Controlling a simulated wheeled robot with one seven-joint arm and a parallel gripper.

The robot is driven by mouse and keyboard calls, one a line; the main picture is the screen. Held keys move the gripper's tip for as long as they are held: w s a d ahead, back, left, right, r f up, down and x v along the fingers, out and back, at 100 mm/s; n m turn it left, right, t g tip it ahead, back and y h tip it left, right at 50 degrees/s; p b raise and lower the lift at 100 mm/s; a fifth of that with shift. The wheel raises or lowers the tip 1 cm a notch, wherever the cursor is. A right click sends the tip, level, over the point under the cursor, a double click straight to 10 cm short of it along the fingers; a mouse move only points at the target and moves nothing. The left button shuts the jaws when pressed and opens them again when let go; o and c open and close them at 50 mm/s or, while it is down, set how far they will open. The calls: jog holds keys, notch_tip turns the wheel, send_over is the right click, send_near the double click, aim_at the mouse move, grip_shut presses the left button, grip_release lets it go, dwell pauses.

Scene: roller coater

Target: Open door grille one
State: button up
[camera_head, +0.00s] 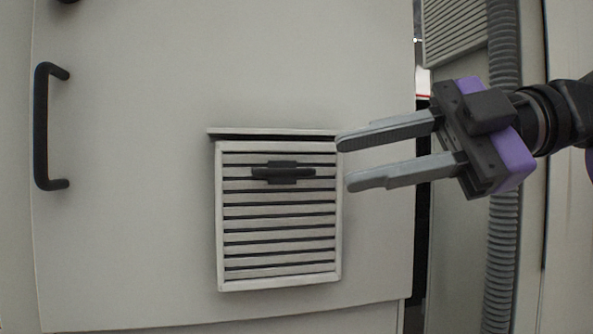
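The door grille (279,238) is a light, slatted panel set low in a large pale cabinet door. A dark horizontal handle (284,172) sits near its top. The grille's face stands slightly off the door, and a dark gap shows under the ledge along its top edge. My gripper (344,163) comes in from the right with its two grey fingers spread apart and nothing between them. The fingertips appear at the grille's upper right edge, to the right of the handle. Whether they touch the grille cannot be told.
The cabinet door (150,150) has a black vertical handle (43,126) at its left. On the right, a grey corrugated hose (503,240) runs vertically behind my gripper. Another slatted grille (455,28) shows at the upper right. The door face left of the grille is clear.

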aim_at(308, 170)
jog(key=shift+p+x, duration=0.8)
jog(key=shift+x, duration=3)
jog(key=shift+c, duration=0.2)
grip_shut()
